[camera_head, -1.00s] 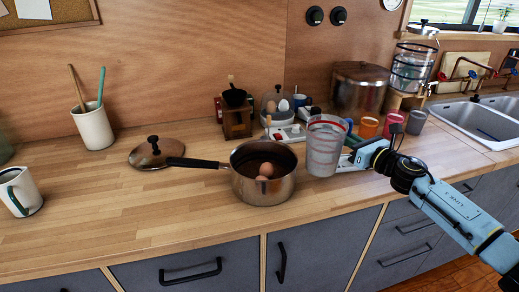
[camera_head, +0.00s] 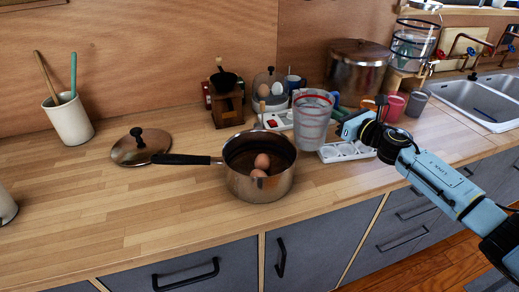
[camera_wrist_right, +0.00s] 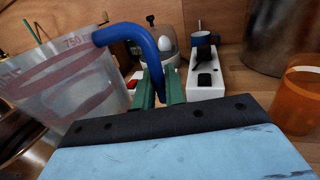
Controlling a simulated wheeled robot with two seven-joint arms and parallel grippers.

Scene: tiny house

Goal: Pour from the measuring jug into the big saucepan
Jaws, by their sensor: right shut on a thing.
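The clear measuring jug (camera_head: 312,122) with red markings is upright or nearly so in the head view, just behind and right of the steel saucepan (camera_head: 240,182). My right gripper (camera_head: 343,122) is shut on the jug's blue handle (camera_wrist_right: 143,45), seen between its green fingers (camera_wrist_right: 157,88) in the wrist view. The jug seems to be off the counter; its contents cannot be made out. My left gripper is not in view.
A lid (camera_head: 140,148) lies left of the saucepan. A white multi-socket strip (camera_head: 347,151) lies right of the jug. Behind are a coffee grinder (camera_head: 226,105), an egg cooker (camera_head: 270,90) and a large lidded pot (camera_head: 358,72). Cups stand at right.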

